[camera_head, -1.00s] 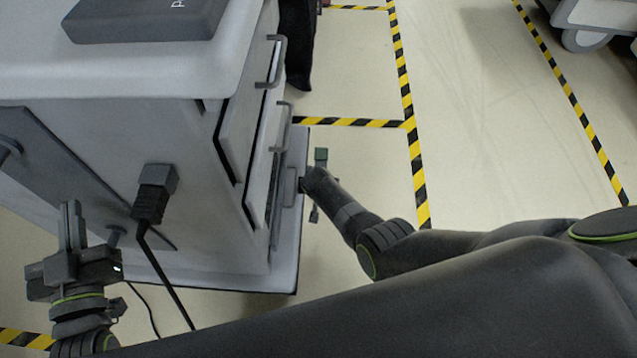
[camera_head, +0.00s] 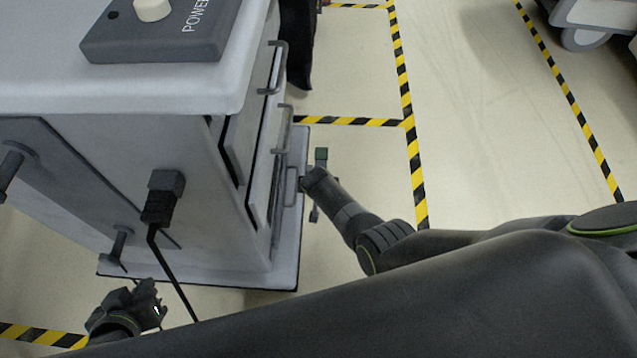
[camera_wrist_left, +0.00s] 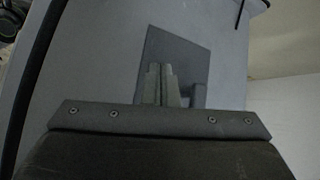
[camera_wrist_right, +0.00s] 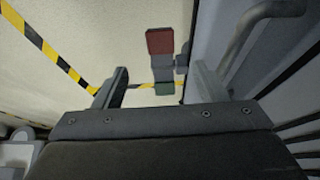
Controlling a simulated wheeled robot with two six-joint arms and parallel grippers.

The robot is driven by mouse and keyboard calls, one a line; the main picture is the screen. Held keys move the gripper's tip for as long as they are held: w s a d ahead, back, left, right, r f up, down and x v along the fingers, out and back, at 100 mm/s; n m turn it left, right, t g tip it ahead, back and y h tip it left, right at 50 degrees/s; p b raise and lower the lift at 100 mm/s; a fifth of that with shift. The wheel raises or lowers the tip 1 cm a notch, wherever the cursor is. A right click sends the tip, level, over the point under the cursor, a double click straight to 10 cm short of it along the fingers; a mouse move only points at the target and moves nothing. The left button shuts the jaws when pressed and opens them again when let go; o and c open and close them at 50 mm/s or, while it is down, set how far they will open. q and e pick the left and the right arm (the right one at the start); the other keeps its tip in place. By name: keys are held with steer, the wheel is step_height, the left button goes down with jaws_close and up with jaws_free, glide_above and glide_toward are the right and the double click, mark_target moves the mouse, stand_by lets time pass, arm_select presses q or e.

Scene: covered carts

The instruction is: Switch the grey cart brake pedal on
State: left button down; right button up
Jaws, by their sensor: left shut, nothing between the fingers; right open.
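The grey cart (camera_head: 110,180) stands at the left of the head view. Its brake pedal shows in the right wrist view (camera_wrist_right: 162,62) as a small dark bar with a red pad at one end and a green pad at the other. Contact cannot be told. My left gripper (camera_head: 148,292) is shut and empty, low in front of the cart; its fingers also show in the left wrist view (camera_wrist_left: 160,84).
A dark POWER box (camera_head: 150,42) with a pale knob sits on the cart top. A black plug and cable (camera_head: 160,205) hang from the cart's front. Drawer handles (camera_head: 285,118) stick out on the right. Striped tape (camera_head: 405,90) marks open floor there.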

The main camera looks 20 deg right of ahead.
arm_select(q)
steer(key=s+f+g+p, duration=0.5)
steer(key=s+f+g, duration=0.2)
steer(key=s+f, duration=0.2)
steer(key=shift+p, duration=0.35)
arm_select(e)
steer(key=shift+v, duration=2.85)
arm_select(q)
steer(key=shift+w, duration=0.1)
